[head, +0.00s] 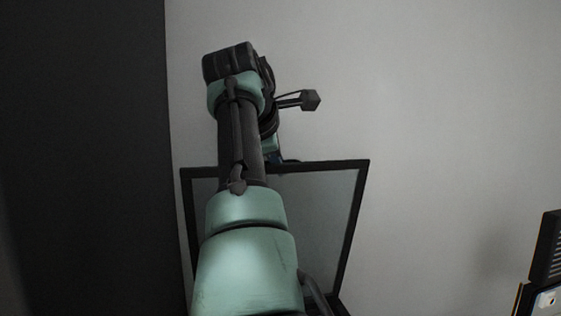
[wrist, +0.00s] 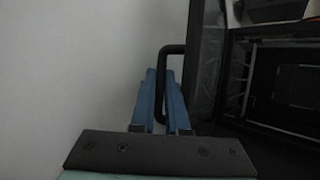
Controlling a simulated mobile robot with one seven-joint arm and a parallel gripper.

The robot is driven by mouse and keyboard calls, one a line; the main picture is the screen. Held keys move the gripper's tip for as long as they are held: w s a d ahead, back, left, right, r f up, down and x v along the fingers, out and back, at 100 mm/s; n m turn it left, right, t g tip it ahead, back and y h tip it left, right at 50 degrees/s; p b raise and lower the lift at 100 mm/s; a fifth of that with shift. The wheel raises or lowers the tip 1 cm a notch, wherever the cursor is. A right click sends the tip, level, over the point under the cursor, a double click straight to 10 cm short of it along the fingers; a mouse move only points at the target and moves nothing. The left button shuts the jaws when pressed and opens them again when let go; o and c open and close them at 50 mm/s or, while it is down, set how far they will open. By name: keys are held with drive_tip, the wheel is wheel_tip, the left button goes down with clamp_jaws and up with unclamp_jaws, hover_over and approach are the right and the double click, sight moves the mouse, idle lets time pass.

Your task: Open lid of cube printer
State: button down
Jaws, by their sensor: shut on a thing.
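The printer's lid (head: 325,220) is a glass panel in a black frame. In the head view it stands raised, partly hidden behind my arm. In the wrist view the lid (wrist: 205,60) is a dark panel seen nearly edge-on, with a black bar handle (wrist: 174,49) on its left side. My gripper (wrist: 160,77) has blue fingers closed around one leg of this handle. In the head view the fingers are mostly hidden behind my arm. The printer's dark interior (wrist: 285,85) shows open to the right of the lid in the wrist view.
A plain grey wall (head: 450,100) is behind the lid, with clear space to the right. A dark upright surface (head: 80,150) fills the left of the head view. A dark device (head: 545,260) is at the lower right edge.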

drive_tip(key=shift+w+a+r, duration=0.25)
drive_tip(key=shift+w+a, duration=0.05)
drive_tip(key=c, duration=1.2)
unclamp_jaws()
drive_tip(key=shift+c, duration=0.2)
drive_tip(key=shift+o, duration=0.3)
drive_tip(key=shift+s, duration=0.15)
drive_tip(key=shift+f, duration=0.15)
drive_tip(key=shift+s+b, duration=0.1)
drive_tip(key=shift+b, duration=0.2)
